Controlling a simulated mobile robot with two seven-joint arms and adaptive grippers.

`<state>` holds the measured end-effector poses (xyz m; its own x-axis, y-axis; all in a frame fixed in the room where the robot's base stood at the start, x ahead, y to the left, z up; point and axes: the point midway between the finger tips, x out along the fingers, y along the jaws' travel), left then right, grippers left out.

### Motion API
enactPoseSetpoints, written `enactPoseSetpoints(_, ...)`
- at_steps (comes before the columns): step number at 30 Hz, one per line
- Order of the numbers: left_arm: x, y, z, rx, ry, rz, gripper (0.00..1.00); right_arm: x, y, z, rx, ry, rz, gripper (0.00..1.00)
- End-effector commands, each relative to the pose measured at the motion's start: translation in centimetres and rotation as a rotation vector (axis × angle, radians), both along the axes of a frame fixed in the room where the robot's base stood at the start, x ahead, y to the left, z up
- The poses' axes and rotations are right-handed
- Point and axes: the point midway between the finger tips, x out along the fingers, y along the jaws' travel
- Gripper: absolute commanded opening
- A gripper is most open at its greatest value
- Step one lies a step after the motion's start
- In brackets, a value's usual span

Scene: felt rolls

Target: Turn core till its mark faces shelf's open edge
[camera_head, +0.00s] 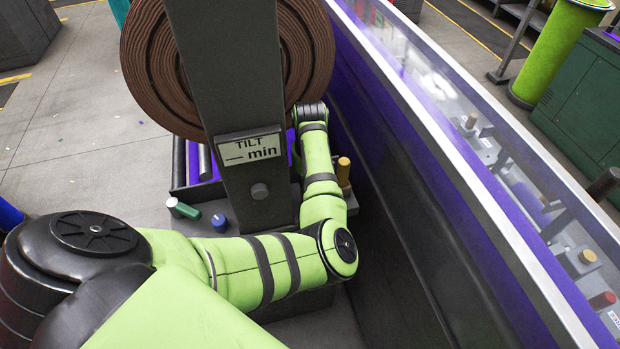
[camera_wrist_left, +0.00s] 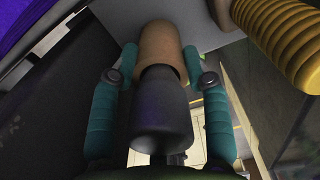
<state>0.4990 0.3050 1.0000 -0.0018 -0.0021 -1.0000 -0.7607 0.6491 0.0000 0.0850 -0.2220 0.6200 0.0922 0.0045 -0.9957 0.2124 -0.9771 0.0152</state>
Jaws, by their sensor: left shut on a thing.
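In the left wrist view a tan cylinder, which looks like the core (camera_wrist_left: 158,40), stands between the two teal fingers of my left gripper (camera_wrist_left: 160,58). The fingers are shut on its sides. A dark grey cylinder (camera_wrist_left: 163,105) lies in line with it, nearer the camera. No mark shows on the visible side of the core. I cannot make out the shelf's open edge for certain; a pale grey surface (camera_wrist_left: 205,35) lies behind the core. In the head view my left arm reaches up beside the large brown roll, and its gripper is hidden there. My right gripper is not in view.
A grey post (camera_head: 228,90) with a "TILT min" sign (camera_head: 249,147) stands before the brown roll (camera_head: 150,70). A green-and-white piece (camera_head: 182,209) and a blue knob (camera_head: 219,222) sit near its foot. A long purple-and-white barrier (camera_head: 450,150) runs along the right. A yellow ribbed cylinder (camera_wrist_left: 285,40) is close right of the gripper.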

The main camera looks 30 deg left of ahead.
Motion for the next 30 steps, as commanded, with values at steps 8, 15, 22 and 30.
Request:
enactPoseSetpoints(8,0.21,0.26,0.3,0.008,-0.008,0.002,0.14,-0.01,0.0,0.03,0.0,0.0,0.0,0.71)
enactPoseSetpoints(15,0.25,0.3,0.35,0.009,-0.009,0.002,0.14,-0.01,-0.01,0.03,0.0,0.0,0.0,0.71)
enactPoseSetpoints(22,0.29,0.33,0.39,0.009,-0.011,0.002,0.55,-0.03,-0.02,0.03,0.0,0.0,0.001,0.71)
enactPoseSetpoints(30,0.16,0.17,0.22,0.005,-0.006,0.001,0.71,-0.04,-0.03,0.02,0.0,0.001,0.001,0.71)
